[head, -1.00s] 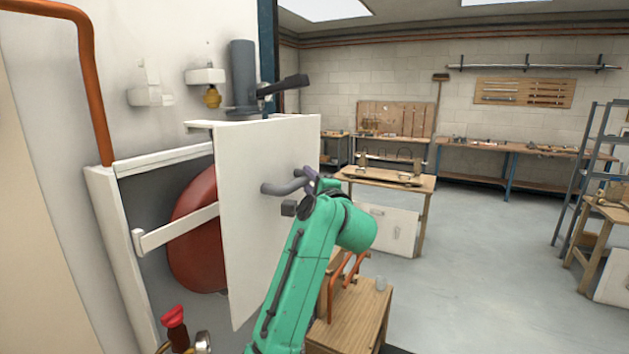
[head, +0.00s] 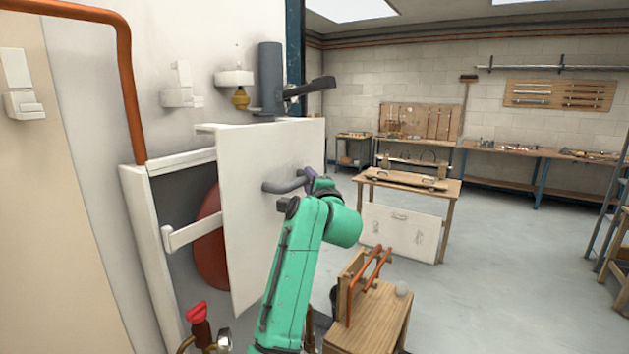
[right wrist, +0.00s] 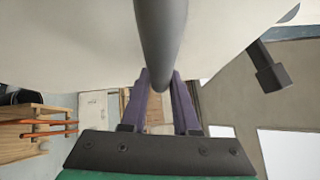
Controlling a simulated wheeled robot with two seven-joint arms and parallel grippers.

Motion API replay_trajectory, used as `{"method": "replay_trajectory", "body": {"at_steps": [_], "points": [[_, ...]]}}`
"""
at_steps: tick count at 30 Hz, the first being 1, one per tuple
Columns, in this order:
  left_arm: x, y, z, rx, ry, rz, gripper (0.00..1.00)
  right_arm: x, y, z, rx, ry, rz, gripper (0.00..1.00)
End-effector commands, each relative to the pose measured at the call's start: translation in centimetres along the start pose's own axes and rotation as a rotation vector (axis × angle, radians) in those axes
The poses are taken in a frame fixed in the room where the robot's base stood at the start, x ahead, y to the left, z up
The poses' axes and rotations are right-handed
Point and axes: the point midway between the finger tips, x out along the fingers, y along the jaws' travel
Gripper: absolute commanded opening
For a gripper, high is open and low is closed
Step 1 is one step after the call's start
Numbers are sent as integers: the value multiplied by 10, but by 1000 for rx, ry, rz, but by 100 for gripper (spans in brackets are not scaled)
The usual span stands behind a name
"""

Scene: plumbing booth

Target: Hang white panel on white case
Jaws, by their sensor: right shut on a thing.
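The white panel (head: 250,220) stands upright in the head view, in front of the open white case (head: 145,235) on the wall. It covers the right part of the case and much of the red tank (head: 208,240) inside. A grey bar handle (head: 285,185) sticks out of the panel's face. My right gripper (head: 312,180) is shut on this handle. In the right wrist view the purple fingers (right wrist: 160,98) close around the grey handle (right wrist: 160,35), with the panel behind. Whether the panel touches the case cannot be told. My left gripper is not in view.
A white crossbar (head: 190,233) spans the case. A red valve handle (head: 196,312) and gauge stand below it. A grey cylinder (head: 270,75) with a black lever is above the panel. A wooden stand with copper pipes (head: 370,310) is near my right arm.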

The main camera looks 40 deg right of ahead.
Motion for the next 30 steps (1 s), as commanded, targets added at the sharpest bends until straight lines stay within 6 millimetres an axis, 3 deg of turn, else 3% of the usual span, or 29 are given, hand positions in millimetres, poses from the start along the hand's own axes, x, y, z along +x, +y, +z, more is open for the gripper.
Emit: {"method": "replay_trajectory", "body": {"at_steps": [17,30], "points": [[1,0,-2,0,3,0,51,2,0,4,4,-2,-9,0],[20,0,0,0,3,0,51,-3,24,-2,-3,15,-24,0]]}}
